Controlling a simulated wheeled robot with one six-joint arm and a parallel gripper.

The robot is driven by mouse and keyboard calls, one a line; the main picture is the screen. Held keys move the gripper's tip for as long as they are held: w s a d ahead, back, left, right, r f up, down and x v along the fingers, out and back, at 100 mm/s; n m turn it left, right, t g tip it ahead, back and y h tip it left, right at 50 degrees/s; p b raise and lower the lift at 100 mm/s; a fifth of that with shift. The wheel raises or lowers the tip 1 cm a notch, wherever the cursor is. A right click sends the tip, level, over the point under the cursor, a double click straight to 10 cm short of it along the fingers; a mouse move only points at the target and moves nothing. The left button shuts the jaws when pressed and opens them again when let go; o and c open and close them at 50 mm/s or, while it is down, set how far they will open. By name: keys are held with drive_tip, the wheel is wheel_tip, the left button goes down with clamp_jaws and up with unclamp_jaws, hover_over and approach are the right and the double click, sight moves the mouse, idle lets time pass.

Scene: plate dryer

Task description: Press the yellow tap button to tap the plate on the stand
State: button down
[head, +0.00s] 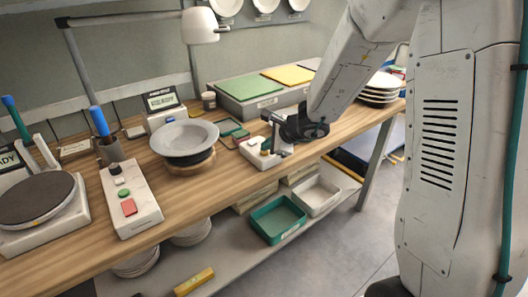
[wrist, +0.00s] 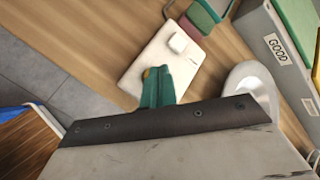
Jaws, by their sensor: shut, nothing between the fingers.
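A grey plate (head: 187,137) rests on a round stand (head: 190,165) in the middle of the bench. To its right is a small white button box (head: 257,157), which also shows in the wrist view (wrist: 150,53). It carries a white button (wrist: 178,42). My gripper (head: 267,145) is over this box, with its green fingers shut and empty (wrist: 153,76). A small patch of the yellow button (wrist: 146,73) shows right beside the fingertips; the rest is hidden behind them. I cannot tell whether the fingertips touch it.
A grey box (head: 259,104) labelled GOOD, with green and yellow tops, stands behind the button box. Stacked plates (head: 378,95) are at the right. A lamp (head: 199,25) hangs above the bench.

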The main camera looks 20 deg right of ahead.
sight(267, 153)
drive_tip(key=shift+f, duration=0.25)
idle(0.5)
drive_tip(key=shift+r, duration=0.9)
drive_tip(key=shift+r, duration=2.5)
